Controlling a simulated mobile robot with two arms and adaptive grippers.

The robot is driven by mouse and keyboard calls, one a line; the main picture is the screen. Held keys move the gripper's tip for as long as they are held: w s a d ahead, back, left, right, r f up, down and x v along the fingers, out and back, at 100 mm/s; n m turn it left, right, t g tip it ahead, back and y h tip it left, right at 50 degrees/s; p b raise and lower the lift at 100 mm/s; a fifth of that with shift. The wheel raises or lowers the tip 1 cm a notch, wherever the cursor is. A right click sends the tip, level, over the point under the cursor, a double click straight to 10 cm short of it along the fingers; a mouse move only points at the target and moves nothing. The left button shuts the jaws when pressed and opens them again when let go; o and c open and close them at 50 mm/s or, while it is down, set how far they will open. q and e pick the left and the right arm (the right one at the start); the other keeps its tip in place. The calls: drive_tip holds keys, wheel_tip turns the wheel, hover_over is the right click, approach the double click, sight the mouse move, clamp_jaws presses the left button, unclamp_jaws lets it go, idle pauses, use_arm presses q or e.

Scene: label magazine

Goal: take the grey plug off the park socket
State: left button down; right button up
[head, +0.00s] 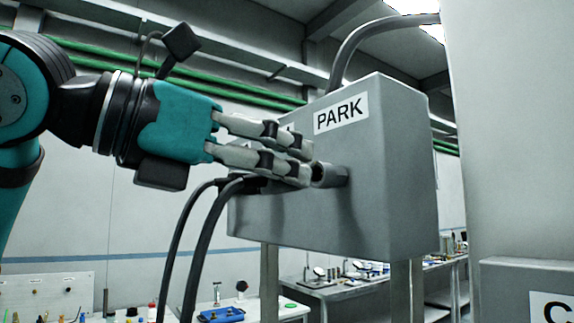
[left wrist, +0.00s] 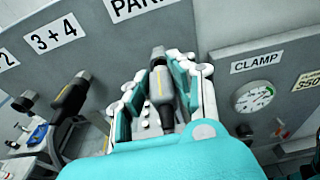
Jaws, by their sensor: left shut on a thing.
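The fingers hide most of the plug in the head view. The park socket (head: 330,175) is a short grey cylinder on the box face, right at the fingertips. The plug points at the panel under the PARK label; how deep it sits in the socket I cannot tell. My right gripper is in neither view.
The grey PARK box (head: 385,190) stands on posts. Black cables (head: 203,225) hang below my left gripper. In the left wrist view another dark plug (left wrist: 72,95) sits under the 3+4 label, and a CLAMP gauge (left wrist: 253,97) is at right. Benches with small parts stand behind.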

use_arm(q)
drive_tip(key=shift+b+v, duration=0.3)
drive_tip(key=shift+v, duration=1)
